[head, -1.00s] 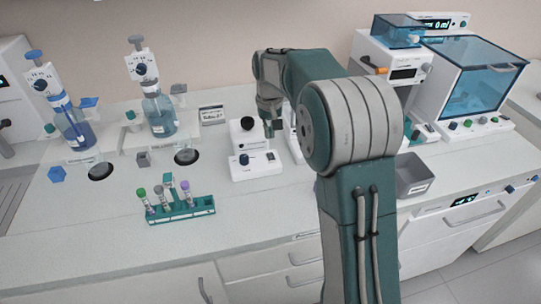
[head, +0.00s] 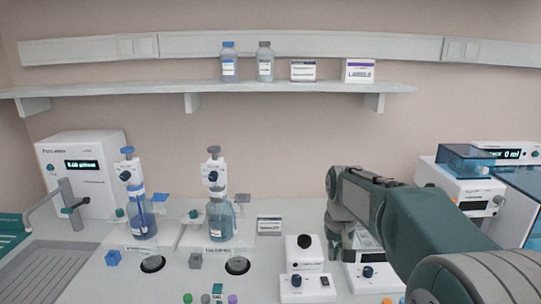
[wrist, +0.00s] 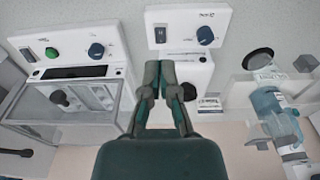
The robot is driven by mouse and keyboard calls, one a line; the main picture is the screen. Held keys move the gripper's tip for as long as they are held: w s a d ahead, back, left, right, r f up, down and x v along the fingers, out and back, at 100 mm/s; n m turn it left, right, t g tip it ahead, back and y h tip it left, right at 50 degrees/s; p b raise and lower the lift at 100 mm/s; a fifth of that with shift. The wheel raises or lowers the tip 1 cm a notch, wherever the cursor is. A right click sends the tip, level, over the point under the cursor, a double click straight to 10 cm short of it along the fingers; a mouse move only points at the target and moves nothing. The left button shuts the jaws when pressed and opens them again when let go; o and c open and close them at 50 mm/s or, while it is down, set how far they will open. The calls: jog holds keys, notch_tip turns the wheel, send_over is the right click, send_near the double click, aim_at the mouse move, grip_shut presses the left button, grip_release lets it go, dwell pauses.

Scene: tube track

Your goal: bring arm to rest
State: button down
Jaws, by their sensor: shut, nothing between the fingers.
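My arm (head: 425,230) reaches in from the lower right in the head view, over the bench, with its forearm toward the back. My gripper (wrist: 160,72) is in the middle of the wrist view, its two fingers shut together and empty. Behind the fingers in that view is a white device with a blue knob (wrist: 205,35). In the head view the gripper's fingertips are not clearly visible.
Tube caps (head: 188,298) show at the bottom edge. Two bottle dispensers stand at the left, one with a blue bottle (head: 142,218). A small white mixer (head: 306,283) is left of my arm. A wall shelf (head: 200,88) holds bottles and boxes. White devices (head: 465,190) stand at right.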

jog(key=s+r+t, duration=0.1)
jog(key=s+t, duration=0.3)
jog(key=s, duration=2.2)
jog(key=shift+r, duration=0.25)
jog(key=c, duration=1.3)
grip_release()
jog(key=shift+c, duration=0.2)
